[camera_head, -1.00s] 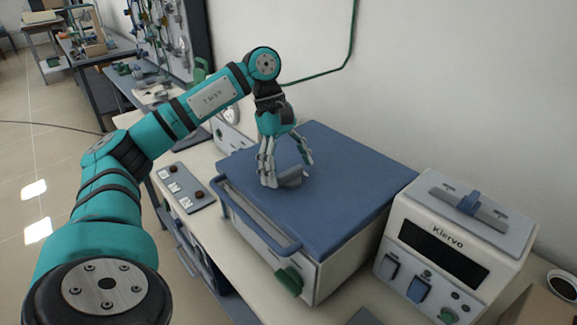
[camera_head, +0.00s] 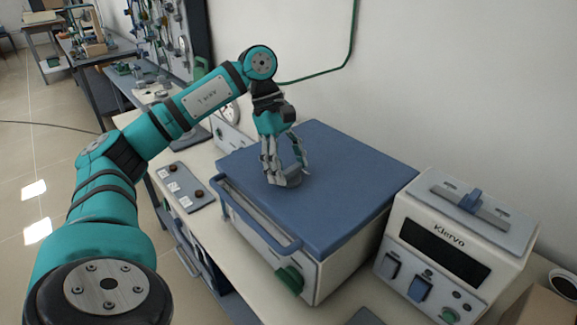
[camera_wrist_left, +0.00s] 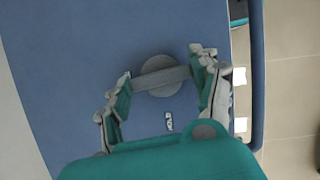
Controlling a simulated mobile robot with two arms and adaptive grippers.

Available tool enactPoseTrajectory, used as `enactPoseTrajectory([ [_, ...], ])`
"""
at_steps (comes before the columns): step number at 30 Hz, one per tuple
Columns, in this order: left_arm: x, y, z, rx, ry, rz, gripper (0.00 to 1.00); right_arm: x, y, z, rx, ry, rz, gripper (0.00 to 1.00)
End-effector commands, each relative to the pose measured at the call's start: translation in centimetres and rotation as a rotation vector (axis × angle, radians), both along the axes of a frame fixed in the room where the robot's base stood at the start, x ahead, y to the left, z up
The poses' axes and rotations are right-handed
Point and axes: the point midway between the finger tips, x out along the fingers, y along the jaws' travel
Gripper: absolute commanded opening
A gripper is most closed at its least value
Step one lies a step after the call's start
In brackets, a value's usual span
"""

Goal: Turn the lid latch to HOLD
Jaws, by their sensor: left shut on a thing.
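The lid latch (camera_wrist_left: 160,88) is a grey round knob with a straight grey bar across it, on the blue furnace lid (camera_head: 335,205). In the left wrist view the bar lies nearly crosswise, slightly tilted, with its ends at my fingertips. My left gripper (camera_head: 288,174) points down over the lid and is shut on the latch, one finger at each end of the bar. The fingers partly hide the latch in the head view (camera_head: 291,181). A small label (camera_wrist_left: 169,122) lies on the lid near the knob; its text is too small to read. My right gripper is not in view.
The furnace has a blue front handle (camera_head: 262,224) and a green knob (camera_head: 289,279). A Kiervo control box (camera_head: 445,238) stands to its right. A grey plate with dark knobs (camera_head: 184,186) lies to its left. The lid around the latch is clear.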

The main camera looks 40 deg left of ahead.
Motion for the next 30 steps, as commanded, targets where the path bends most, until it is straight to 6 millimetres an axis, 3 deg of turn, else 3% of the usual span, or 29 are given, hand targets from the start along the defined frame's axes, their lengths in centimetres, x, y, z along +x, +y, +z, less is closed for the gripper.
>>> enactPoseTrajectory([
  [15,-0.2,0.0,-0.1,0.001,-0.003,0.459,0.31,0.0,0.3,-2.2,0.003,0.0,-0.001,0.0],
  [30,-0.3,-0.2,0.0,0.001,-0.005,0.932,0.31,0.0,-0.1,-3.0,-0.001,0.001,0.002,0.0],
])
